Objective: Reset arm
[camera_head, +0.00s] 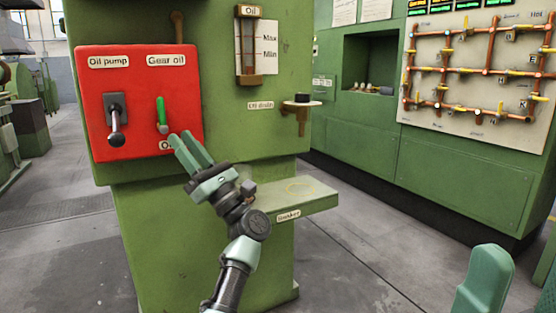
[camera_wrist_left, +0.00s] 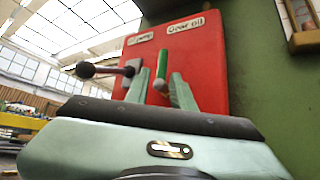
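My left gripper (camera_head: 179,137) is at the lower right of the red panel (camera_head: 140,132), just below the green lever of the gear oil switch (camera_head: 162,114). Its two fingers stand apart with nothing held between them. In the left wrist view, the fingers (camera_wrist_left: 160,76) stand open in front of the panel, and the green lever (camera_wrist_left: 161,62) shows between them. I cannot tell whether they touch it. The oil pump lever (camera_head: 116,128), with its dark knob, points down. A teal part of my own body shows at the lower right; no right gripper fingers are visible.
A pipe board (camera_head: 480,70) hangs at the right. Grey floor (camera_head: 350,270) is open between the machines.

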